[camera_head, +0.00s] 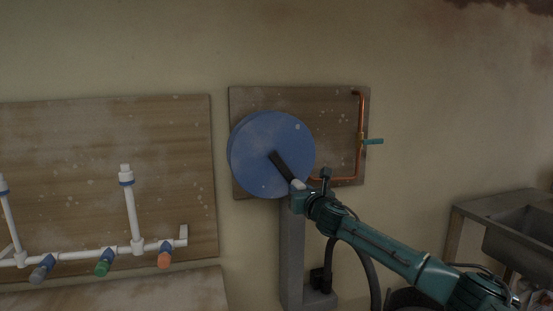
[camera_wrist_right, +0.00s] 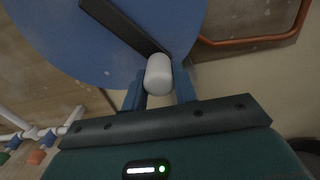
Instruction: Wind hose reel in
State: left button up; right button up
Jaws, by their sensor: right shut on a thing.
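The hose reel is a round blue disc (camera_head: 262,140) on a grey post, in front of a wooden board. A dark crank arm (camera_head: 281,164) runs from its centre to the lower right and ends in a pale handle (camera_wrist_right: 158,76). My right gripper (camera_head: 297,189) is at the lower right of the disc, shut on the handle. In the right wrist view the handle sits between the two blue fingers, with the crank arm (camera_wrist_right: 122,25) beyond it. No hose shows on the disc's front face. My left gripper is not in view.
A copper pipe with a teal valve lever (camera_head: 373,141) is right of the reel. White pipes with coloured knobs (camera_head: 103,262) are on a board at left. A metal sink (camera_head: 512,222) stands at right. The grey post (camera_head: 291,250) stands below the reel.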

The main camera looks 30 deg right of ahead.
aim_at(280, 196)
jog(key=shift+w+a, duration=0.2)
jog(key=shift+a, duration=0.45)
jog(key=shift+w+a, duration=0.15)
jog(key=shift+a, duration=0.45)
jog(key=a, duration=0.3)
jog(key=shift+w+a+f+p, duration=0.15)
jog(key=shift+w+f+p, duration=0.15)
jog(key=shift+w+p, duration=0.1)
jog(key=o, duration=0.8)
jog(key=shift+a, duration=0.2)
jog(key=shift+c, duration=0.2)
jog(key=shift+o, duration=1.4)
jog(key=shift+f, duration=0.15)
jog(key=shift+o, duration=0.2)
jog(key=shift+d+f, duration=0.1)
jog(key=shift+d, duration=0.05)
